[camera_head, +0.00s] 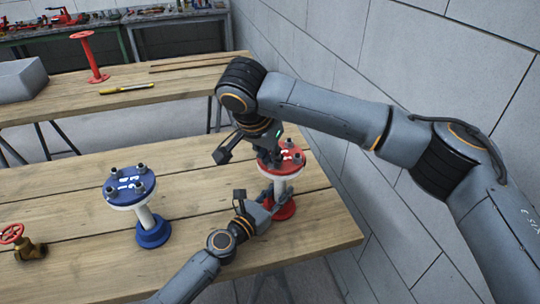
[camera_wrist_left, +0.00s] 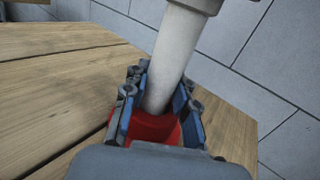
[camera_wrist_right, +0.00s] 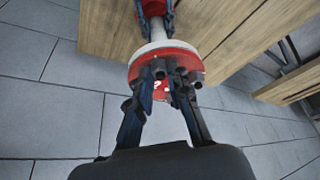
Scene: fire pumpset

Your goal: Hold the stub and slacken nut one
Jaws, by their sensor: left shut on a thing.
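The red stub stands upright near the right end of the front table, with a red flange (camera_head: 293,158), white pipe (camera_head: 280,188) and red base (camera_head: 286,210). My left gripper (camera_head: 266,197) is shut on its white pipe, low above the base, as the left wrist view shows on the pipe (camera_wrist_left: 175,55). My right gripper (camera_head: 268,158) is over the flange from above. In the right wrist view its fingers (camera_wrist_right: 165,85) are apart, close to the nuts on the flange face (camera_wrist_right: 117,78). Which nut is number one cannot be told.
A blue stub (camera_head: 153,231) with several nuts stands to the left on the same table. A brass valve with a red handwheel (camera_head: 12,233) lies at the far left. A red stand (camera_head: 90,58) and a yellow tool (camera_head: 127,89) are on the back table. A wall rises at right.

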